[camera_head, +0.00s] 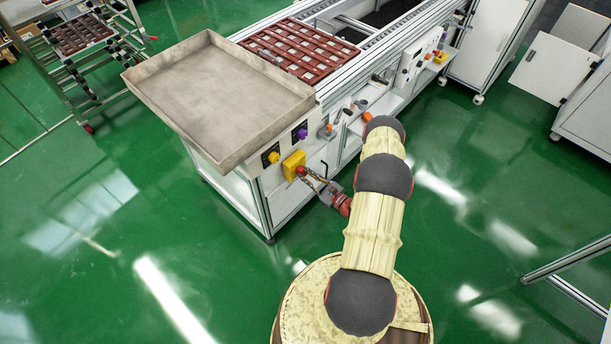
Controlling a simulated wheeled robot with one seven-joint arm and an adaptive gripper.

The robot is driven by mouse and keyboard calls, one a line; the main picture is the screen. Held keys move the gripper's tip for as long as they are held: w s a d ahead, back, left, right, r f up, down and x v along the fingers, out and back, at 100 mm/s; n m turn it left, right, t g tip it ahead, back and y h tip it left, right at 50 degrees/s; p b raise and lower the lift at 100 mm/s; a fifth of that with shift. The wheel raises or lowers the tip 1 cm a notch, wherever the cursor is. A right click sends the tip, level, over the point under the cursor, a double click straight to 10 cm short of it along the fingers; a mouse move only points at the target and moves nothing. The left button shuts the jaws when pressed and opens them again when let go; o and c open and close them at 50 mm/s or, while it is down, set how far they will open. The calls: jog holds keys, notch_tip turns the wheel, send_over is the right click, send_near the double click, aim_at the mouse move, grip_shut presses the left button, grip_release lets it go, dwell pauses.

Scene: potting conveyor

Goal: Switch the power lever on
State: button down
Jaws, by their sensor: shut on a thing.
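The power lever (300,170) is a small reddish part on a yellow switch box (291,162) on the near end face of the conveyor. My gripper (305,174) reaches it from the lower right and is shut on the lever. The fingers cover most of the lever, so its exact angle cannot be told.
A red slotted tray (297,50) lies on the conveyor.

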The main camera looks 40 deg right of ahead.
jog(key=m, duration=0.5)
jog(key=shift+m+b, duration=0.3)
jog(key=shift+b, duration=0.05)
jog(key=m, duration=0.4)
jog(key=shift+f+m, duration=0.1)
jog(key=shift+m, duration=0.6)
jog(key=c, duration=1.8)
grip_release()
jog(key=shift+d, duration=0.1)
jog(key=shift+s, duration=0.1)
jog(key=s+d, duration=0.1)
jog(key=s, duration=1)
jog(key=shift+s, duration=0.4)
